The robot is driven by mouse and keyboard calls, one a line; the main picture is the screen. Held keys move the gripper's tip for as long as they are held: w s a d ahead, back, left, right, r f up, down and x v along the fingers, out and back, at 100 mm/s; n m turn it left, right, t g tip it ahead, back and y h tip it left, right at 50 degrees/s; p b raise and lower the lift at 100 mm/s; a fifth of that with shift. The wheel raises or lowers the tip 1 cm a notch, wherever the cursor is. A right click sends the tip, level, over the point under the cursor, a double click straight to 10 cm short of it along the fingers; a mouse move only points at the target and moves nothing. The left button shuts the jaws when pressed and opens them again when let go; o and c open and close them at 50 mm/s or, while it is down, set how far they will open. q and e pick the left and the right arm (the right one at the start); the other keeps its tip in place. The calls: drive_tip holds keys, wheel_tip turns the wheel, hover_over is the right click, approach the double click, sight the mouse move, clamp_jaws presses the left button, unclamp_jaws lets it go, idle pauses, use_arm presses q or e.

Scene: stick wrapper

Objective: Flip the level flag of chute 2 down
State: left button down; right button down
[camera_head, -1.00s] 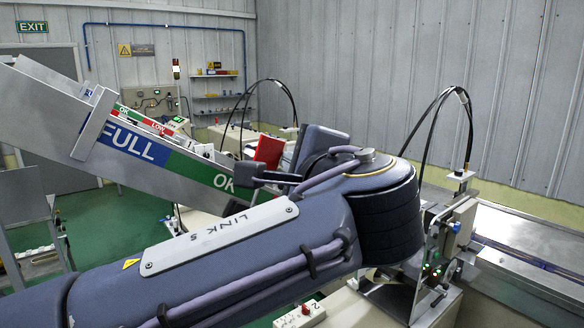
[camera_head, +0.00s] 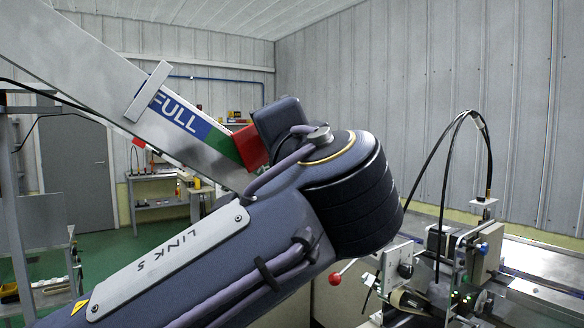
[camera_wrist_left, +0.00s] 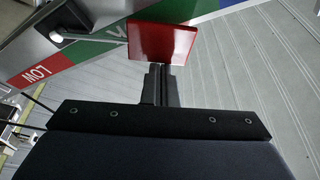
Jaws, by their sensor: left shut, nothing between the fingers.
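A red flag plate (camera_head: 250,146) stands at the lower part of the sloping chute (camera_head: 75,52), beside its FULL and green level bands. The chute's number is not readable. My left arm crosses the head view; its wrist is right beside the flag, and its fingers are hidden there. In the left wrist view, the red flag (camera_wrist_left: 163,42) stands just beyond the fingertips of my left gripper (camera_wrist_left: 160,68), which are shut together and empty. I cannot tell whether they touch it. My right gripper is not in view.
The chute's side with a LOW label (camera_wrist_left: 36,74) runs close to the left gripper. A machine with a red-knobbed lever (camera_head: 336,279) and a black cable loop (camera_head: 440,160) stands at the right. A grey door (camera_head: 75,150) and a workbench (camera_head: 155,190) are at the back.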

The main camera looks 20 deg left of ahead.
sight(239, 150)
use_arm(q)
drive_tip(key=s+n+b, duration=0.1)
drive_tip(key=a+f+n+y+b, duration=0.1)
drive_tip(key=n+b, duration=0.1)
drive_tip(key=shift+s+a+f, duration=0.2)
drive_tip(key=shift+s, duration=0.2)
drive_tip(key=n+b, duration=0.1)
drive_tip(key=s+a+n+y+b, duration=0.1)
drive_tip(key=shift+s+f+n, duration=0.1)
drive_tip(key=shift+f+n, duration=0.2)
drive_tip(key=shift+s+a+f+b, duration=0.25)
drive_tip(key=shift+s+b, duration=0.1)
drive_tip(key=shift+b, duration=0.2)
drive_tip(key=shift+r, duration=0.1)
